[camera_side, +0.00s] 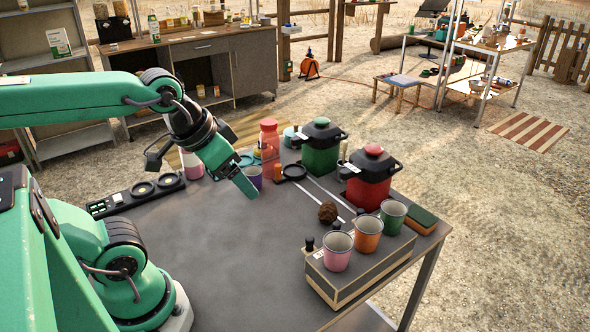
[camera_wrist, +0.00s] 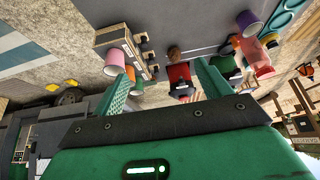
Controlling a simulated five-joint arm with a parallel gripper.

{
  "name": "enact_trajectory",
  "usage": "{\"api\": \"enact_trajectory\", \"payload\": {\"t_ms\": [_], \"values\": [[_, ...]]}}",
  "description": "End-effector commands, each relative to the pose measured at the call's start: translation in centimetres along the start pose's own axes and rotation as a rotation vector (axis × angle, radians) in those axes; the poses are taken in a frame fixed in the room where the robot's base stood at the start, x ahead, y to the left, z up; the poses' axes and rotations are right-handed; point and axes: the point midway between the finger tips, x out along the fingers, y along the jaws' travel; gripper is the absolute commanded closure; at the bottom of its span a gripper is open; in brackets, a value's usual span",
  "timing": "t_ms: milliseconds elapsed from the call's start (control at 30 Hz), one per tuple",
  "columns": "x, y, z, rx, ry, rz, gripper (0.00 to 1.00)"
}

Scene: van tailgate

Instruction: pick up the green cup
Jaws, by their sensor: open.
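The green cup (camera_side: 392,216) stands upright at the right end of a row of cups on a wooden-sided box at the table's right front. The orange cup (camera_side: 367,234) and the pink cup (camera_side: 338,252) stand beside it. My gripper (camera_side: 247,190) is open and empty above the table, well to the left of the green cup and close to a purple cup (camera_side: 254,177). In the wrist view my gripper (camera_wrist: 161,68) has its fingers spread. The pink cup (camera_wrist: 114,61) shows by the left finger, which partly covers the cups behind it.
A red canister (camera_side: 369,185) with a black lid stands behind the green cup, with a green canister (camera_side: 320,155) farther back. A brown ball (camera_side: 328,211) lies left of the cups. A green-topped block (camera_side: 422,219) lies right of the green cup. The table's (camera_side: 220,250) front middle is bare.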

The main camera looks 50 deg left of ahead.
Motion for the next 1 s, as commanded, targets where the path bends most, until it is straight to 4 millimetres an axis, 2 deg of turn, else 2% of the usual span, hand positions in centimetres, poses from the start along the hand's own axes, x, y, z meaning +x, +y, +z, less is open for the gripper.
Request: {"api": "enact_trajectory", "payload": {"t_ms": [267,667,1000], "values": [[0.0,0.4,-1.9,-0.020,-0.032,0.007,0.24],[1.2,2.2,-8.7,-0.096,-0.138,0.018,0.24],[4.4,4.6,-14.3,-0.164,-0.234,0.012,0.24]]}}
